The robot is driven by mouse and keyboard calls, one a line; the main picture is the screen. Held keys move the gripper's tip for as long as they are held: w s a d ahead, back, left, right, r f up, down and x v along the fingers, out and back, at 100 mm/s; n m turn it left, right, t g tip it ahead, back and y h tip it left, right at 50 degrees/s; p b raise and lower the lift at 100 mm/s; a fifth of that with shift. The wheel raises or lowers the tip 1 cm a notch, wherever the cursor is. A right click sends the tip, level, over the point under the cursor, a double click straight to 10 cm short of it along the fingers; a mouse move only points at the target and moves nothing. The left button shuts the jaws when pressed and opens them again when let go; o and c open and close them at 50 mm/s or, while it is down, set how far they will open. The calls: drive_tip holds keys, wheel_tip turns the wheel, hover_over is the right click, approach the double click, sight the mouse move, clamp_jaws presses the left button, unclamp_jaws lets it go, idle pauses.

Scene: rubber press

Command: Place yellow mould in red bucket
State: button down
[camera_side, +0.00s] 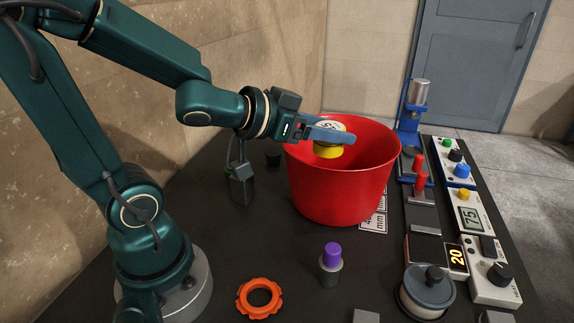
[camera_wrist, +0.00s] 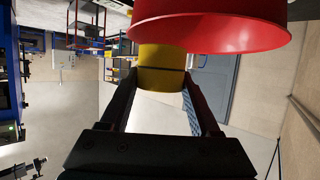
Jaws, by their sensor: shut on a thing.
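The yellow mould (camera_side: 328,152) is a short cylinder with a pale, marked top. My gripper (camera_side: 329,136) is shut on it and holds it at the mouth of the red bucket (camera_side: 340,190), above the opening in the side view. The bucket is large, open at the top and stands on the dark table. In the wrist view the yellow mould (camera_wrist: 161,68) sits between the two fingers of my gripper (camera_wrist: 160,85). The red bucket (camera_wrist: 215,25) fills the upper part of that view. The bucket's floor is hidden.
A blue press (camera_side: 411,115) and control boxes (camera_side: 470,215) line the table's right side. An orange ring (camera_side: 259,298), a purple-capped cylinder (camera_side: 331,265) and a grey lidded pot (camera_side: 427,290) stand in front. A grey device (camera_side: 242,185) stands left of the bucket.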

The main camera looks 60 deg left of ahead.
drive_tip(key=shift+w+d+r+m+h, duration=0.3)
drive_tip(key=shift+d+r+m+h, duration=0.45)
drive_tip(key=shift+d+r, duration=0.2)
drive_tip(key=s+d+f+m+g+h, duration=0.2)
drive_tip(key=s+d+m+g+h, duration=0.2)
drive_tip(key=d+m+g+h, duration=0.6)
drive_tip(key=s+a+f+m+g+h, duration=0.2)
drive_tip(key=s+a+f+m+g, duration=0.2)
drive_tip(key=s+f+m+g, duration=0.45)
drive_tip(key=shift+m+t+y, duration=0.25)
drive_tip(key=shift+m+t, duration=0.05)
drive_tip(key=shift+t, duration=0.55)
drive_tip(key=s+d+f, duration=0.1)
drive_tip(key=s+d, duration=0.1)
drive_tip(key=d, duration=0.1)
drive_tip(key=s+d+f, duration=0.2)
drive_tip(key=d, duration=0.1)
drive_tip(key=s+d+f, duration=0.2)
drive_tip(key=d, duration=0.2)
drive_tip(key=shift+s+f, duration=0.25)
drive_tip(key=shift+s, duration=0.15)
drive_tip(key=shift+w+f, duration=0.1)
drive_tip(key=shift+f, duration=1.8)
drive_tip(key=shift+f, duration=0.1)
